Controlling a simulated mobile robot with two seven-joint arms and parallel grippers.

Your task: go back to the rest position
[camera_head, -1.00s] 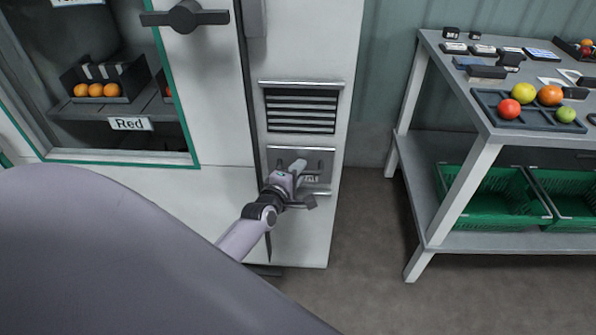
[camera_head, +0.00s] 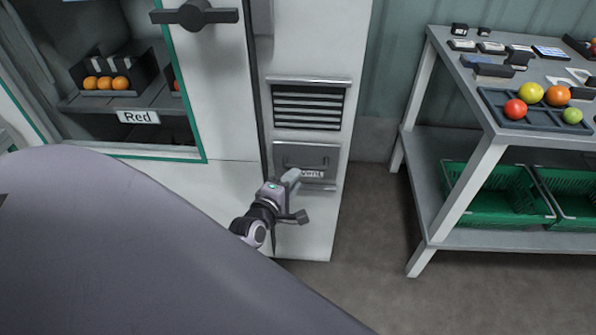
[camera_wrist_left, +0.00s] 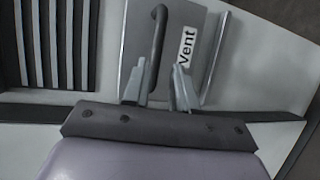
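My left gripper (camera_head: 300,195) is in front of the tall white cabinet, just below the vent panel (camera_head: 289,157). Its two fingers are spread apart with nothing between them. In the left wrist view, my left gripper (camera_wrist_left: 160,75) shows the same open gap. Beyond it is the vent panel (camera_wrist_left: 205,30), with a dark bar handle (camera_wrist_left: 158,40) and a "Vent" label (camera_wrist_left: 187,46). The gripper appears to be off the handle, though the exact gap is hard to judge. My right gripper is in neither view.
A slatted grille (camera_head: 308,107) sits above the vent panel. A glazed door (camera_head: 207,120) with a dark handle (camera_head: 194,14) is on the left. A grey bench (camera_head: 421,180) on the right holds a tomato tray (camera_head: 493,105) and green crates (camera_head: 496,207). Floor between is clear.

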